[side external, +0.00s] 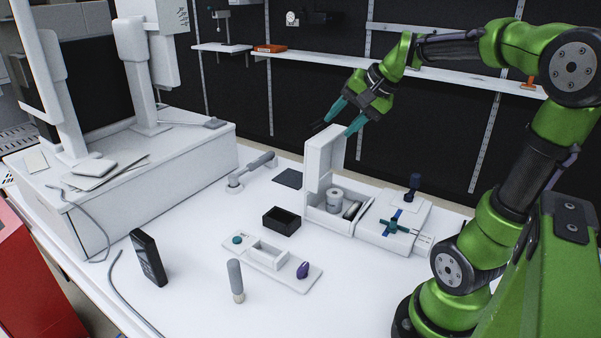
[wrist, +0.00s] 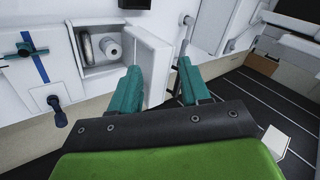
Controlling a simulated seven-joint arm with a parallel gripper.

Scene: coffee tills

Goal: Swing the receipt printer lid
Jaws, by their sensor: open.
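The receipt printer (side external: 318,216) is a white box on the counter with its lid (side external: 322,162) standing upright at its left side. A white paper roll (side external: 334,198) shows in its open bay, and the roll also shows in the wrist view (wrist: 108,48). My gripper (side external: 337,127) is open and empty, just above the lid's top edge. In the wrist view its two teal fingers (wrist: 160,70) are spread apart, with the white lid (wrist: 155,62) below and between them. I cannot tell whether a finger touches the lid.
A white unit with a teal cross handle (side external: 398,226) and a dark-knobbed lever (side external: 413,186) adjoins the printer on the right. A black open box (side external: 281,221) and a white tray (side external: 290,275) lie in front. A big white cabinet (side external: 150,180) stands left.

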